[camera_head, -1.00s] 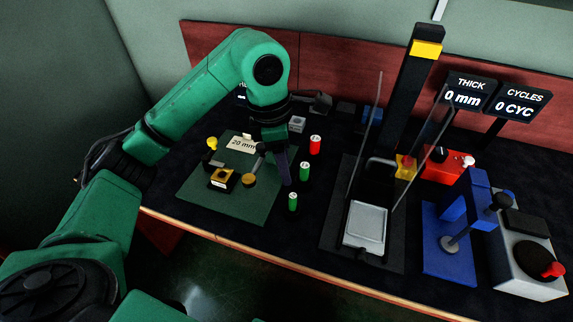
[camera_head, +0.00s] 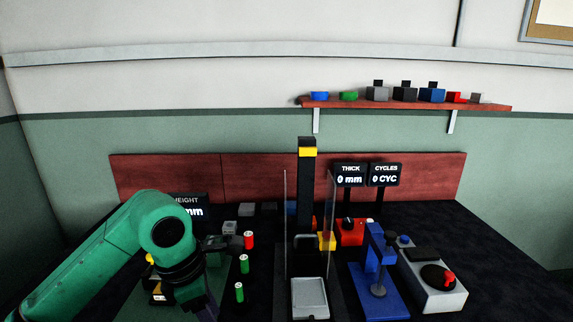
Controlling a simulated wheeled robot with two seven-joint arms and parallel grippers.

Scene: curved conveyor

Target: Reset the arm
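My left arm (camera_head: 120,240) comes in from the left and reaches over the left part of the dark bench. Its gripper (camera_head: 206,310) points down near the lower edge of the picture, over the green mat (camera_head: 222,276). Only part of a dark finger shows, so I cannot tell whether it is open or shut. Nothing is seen held in it. My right arm and gripper are out of view.
A red cylinder (camera_head: 249,240) and two green ones (camera_head: 244,264) stand right of the gripper. A press with a tall black column (camera_head: 307,185) stands mid-bench. A blue fixture (camera_head: 378,290) and a grey box (camera_head: 430,292) are at right. A shelf (camera_head: 400,104) hangs behind.

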